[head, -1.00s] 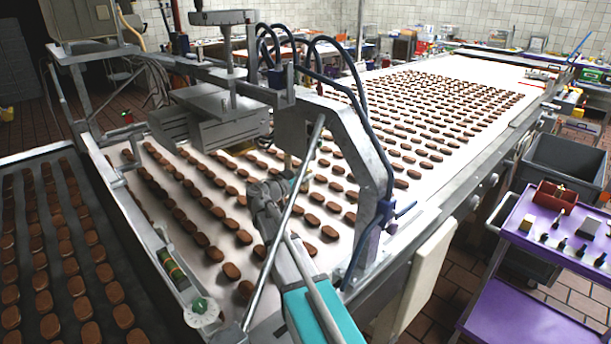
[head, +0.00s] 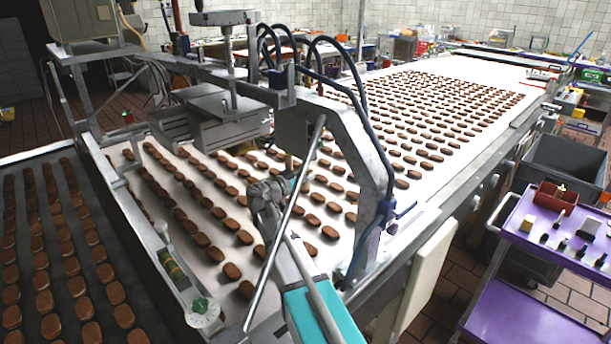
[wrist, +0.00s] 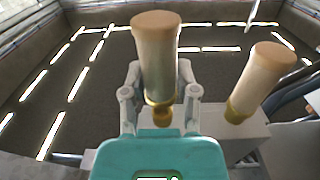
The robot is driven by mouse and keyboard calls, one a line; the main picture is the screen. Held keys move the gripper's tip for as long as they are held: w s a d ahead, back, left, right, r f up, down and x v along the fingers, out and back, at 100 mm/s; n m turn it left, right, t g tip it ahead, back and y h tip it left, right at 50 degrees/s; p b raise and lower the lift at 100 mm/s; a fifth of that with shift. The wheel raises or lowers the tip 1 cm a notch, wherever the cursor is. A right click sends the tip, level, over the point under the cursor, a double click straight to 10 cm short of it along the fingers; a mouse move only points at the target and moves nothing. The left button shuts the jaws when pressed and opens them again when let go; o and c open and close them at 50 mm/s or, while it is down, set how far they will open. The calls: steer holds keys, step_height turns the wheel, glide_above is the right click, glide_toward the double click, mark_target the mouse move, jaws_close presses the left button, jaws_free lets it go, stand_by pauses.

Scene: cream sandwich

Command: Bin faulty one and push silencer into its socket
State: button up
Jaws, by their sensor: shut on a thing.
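In the wrist view, my gripper (wrist: 158,94) is shut on a silencer (wrist: 156,50), a cream cylinder with a brass threaded end. It is close to upright, cream end up and brass end down between the fingers. A second silencer (wrist: 262,78), cream with a brass collar, stands tilted to the right on a grey block (wrist: 240,133). Whether the held silencer's thread is in a socket cannot be told. In the head view, my gripper (head: 268,200) is under the machine's frame, its fingertips and the silencers too small or covered to make out.
A metal frame with blue hoses (head: 375,150) arches over the belt beside my arm. Rows of brown biscuits cover the white belt (head: 285,225). A purple trolley (head: 530,235) at right carries a red box (head: 557,197) and small dark parts. A grey bin (head: 565,160) stands behind it.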

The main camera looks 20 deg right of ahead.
steer(key=shift+r+p, duration=1.2)
steer(key=shift+r, duration=0.05)
steer(key=o, duration=1)
steer(key=shift+a, duration=0.1)
steer(key=v, duration=1.2)
stand_by(0.5)
